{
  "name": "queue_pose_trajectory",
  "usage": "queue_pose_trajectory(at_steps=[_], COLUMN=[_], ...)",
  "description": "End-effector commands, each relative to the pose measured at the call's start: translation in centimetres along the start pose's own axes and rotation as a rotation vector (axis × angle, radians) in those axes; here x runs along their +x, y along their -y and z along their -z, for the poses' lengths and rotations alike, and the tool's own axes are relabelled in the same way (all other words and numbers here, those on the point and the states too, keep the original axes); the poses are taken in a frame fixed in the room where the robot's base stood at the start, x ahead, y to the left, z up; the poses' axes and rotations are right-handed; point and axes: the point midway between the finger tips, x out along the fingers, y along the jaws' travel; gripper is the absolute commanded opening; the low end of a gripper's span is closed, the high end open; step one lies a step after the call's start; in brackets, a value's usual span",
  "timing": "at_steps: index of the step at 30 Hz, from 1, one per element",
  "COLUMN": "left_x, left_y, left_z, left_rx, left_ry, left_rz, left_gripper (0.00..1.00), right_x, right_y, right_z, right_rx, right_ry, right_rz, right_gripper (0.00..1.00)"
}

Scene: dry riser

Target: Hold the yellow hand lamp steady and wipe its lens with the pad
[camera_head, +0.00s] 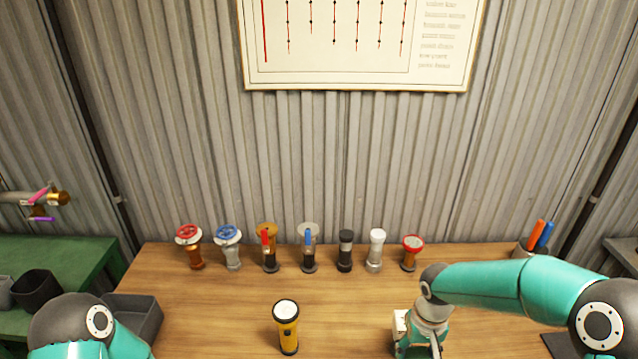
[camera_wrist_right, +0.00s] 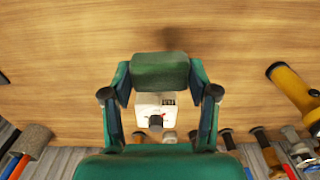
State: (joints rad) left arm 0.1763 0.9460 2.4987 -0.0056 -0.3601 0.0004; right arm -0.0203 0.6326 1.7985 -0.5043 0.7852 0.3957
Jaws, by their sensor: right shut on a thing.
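The yellow hand lamp (camera_head: 287,327) stands upright on the wooden bench, its pale round lens facing up, left of my right gripper (camera_head: 427,338). Part of the lamp (camera_wrist_right: 296,90) shows at the right edge of the right wrist view. In that view my right gripper (camera_wrist_right: 160,86) is shut on a green block-shaped pad (camera_wrist_right: 160,70), held between its fingertips, apart from the lamp. My left gripper is out of view; only part of my left arm shows at the lower left of the head view.
A row of valves and fittings (camera_head: 228,247) stands along the bench's back. A white box with a dial (camera_wrist_right: 155,110) is close to my right gripper. A dark grey bin (camera_head: 143,312) is at left, a holder with orange and blue sticks (camera_head: 527,250) at back right.

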Motion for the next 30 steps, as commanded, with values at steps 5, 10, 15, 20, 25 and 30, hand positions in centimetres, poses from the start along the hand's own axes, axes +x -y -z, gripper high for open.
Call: queue_pose_trajectory(at_steps=[5,10,15,20,25,30], left_x=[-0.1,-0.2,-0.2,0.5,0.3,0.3], left_y=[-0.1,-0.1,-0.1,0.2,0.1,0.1], left_z=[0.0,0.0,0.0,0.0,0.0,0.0], left_rx=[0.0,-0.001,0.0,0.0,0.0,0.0], left_ry=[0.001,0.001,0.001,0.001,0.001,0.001], left_rz=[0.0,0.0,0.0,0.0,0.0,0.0], left_gripper=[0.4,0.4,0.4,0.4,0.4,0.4], right_x=[-0.7,-0.7,-0.7,-0.4,-1.2,-3.5], right_y=[0.0,0.0,0.0,0.0,-0.4,-0.8], right_z=[0.0,0.0,0.0,0.0,-0.4,2.5], right_rx=[0.001,0.001,0.0,0.004,0.145,0.355], right_ry=[0.001,0.0,0.0,-0.002,-0.008,-0.019], right_rz=[0.0,0.0,0.0,0.007,0.053,0.082], right_gripper=[0.31,0.31,0.31,0.31,0.31,0.31])
